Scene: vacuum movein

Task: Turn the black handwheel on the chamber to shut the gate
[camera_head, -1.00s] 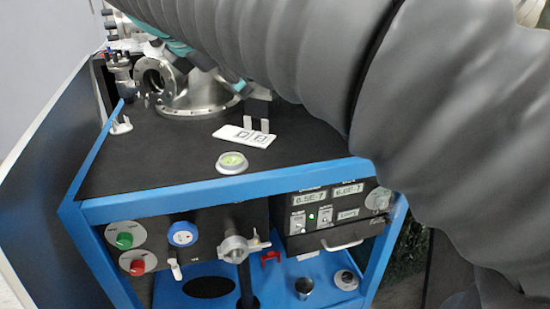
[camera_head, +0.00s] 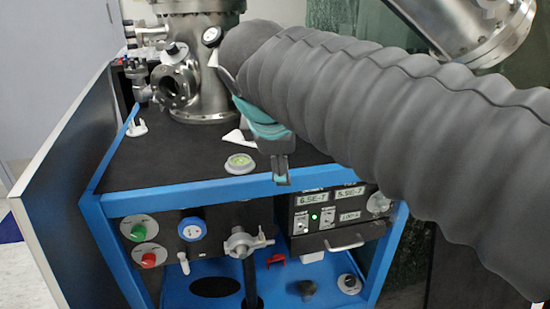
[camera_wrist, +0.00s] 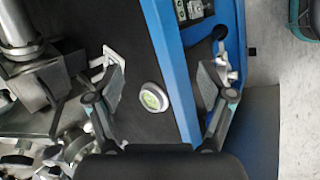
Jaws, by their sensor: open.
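The steel chamber (camera_head: 205,65) stands on the black top of the blue-framed cart, with a round open port (camera_head: 175,87) facing forward. I cannot make out a black handwheel on it; my arm covers the area right of the chamber. My gripper (camera_head: 281,181) is near the cart's front edge, right of the chamber and apart from it. In the wrist view my gripper (camera_wrist: 168,95) is open, its two fingers spread with nothing held. Metal chamber parts (camera_wrist: 40,80) lie at the left of that view.
A round green level (camera_head: 240,161) sits on the cart top; it also shows between the fingers in the wrist view (camera_wrist: 153,97). The front panel has a green button (camera_head: 138,231), a red button (camera_head: 148,258) and a blue knob (camera_head: 192,229). A dark side panel (camera_head: 75,150) stands left.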

